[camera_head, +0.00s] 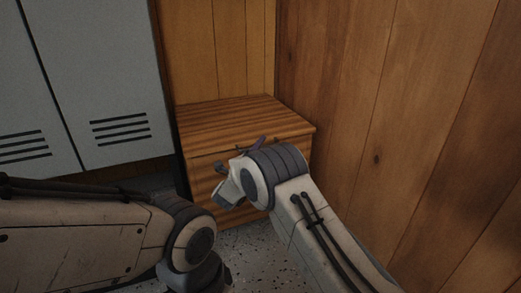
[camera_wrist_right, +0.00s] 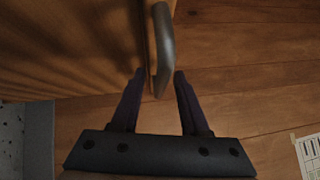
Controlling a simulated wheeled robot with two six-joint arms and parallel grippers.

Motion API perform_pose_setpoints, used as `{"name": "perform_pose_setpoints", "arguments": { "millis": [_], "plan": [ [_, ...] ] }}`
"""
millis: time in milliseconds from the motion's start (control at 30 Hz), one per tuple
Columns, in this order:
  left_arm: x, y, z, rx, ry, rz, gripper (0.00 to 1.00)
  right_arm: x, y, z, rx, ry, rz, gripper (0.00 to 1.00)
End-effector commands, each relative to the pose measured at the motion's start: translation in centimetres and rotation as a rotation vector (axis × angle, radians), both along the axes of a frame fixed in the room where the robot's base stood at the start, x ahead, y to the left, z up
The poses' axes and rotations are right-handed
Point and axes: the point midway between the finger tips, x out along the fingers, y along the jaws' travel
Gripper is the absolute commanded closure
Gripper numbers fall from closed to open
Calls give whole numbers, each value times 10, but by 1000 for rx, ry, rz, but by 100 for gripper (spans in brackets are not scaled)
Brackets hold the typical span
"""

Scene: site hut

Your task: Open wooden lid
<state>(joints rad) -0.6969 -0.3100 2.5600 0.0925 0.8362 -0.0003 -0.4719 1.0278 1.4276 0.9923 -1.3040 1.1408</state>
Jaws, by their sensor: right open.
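The wooden lid (camera_head: 240,114) is the flat top of a low wooden chest (camera_head: 203,180) in the corner, and it looks shut. My right gripper (camera_head: 240,152) is at the chest's front, just below the lid's edge, partly hidden by its own wrist. In the right wrist view my right gripper (camera_wrist_right: 159,74) is open. A grey curved handle (camera_wrist_right: 163,40) on the wooden face reaches down between its two fingertips, with gaps visible on both sides. My left arm comes in at the lower left; its gripper is out of frame.
Grey lockers (camera_head: 100,75) stand left of the chest. A plank wall (camera_head: 390,120) rises close on the right, beside my right arm. Speckled floor (camera_head: 255,255) shows in front. A white printed sheet (camera_wrist_right: 309,155) shows at the wrist view's right edge.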

Motion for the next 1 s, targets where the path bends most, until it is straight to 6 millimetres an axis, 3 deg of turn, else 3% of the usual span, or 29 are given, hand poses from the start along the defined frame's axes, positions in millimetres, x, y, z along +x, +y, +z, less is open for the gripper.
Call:
{"name": "perform_pose_setpoints", "arguments": {
  "millis": [100,200,233,1000],
  "plan": [
    [0,0,0,0,0,0,50,0,0,0,0,0,0,55],
    [0,0,0,0,0,0,50,0,0,0,0,0,0,94],
    [0,0,0,0,0,0,50,0,0,0,0,0,0,100],
    [0,0,0,0,0,0,50,-1,1,-1,-1,1,1,100]
  ]
}}
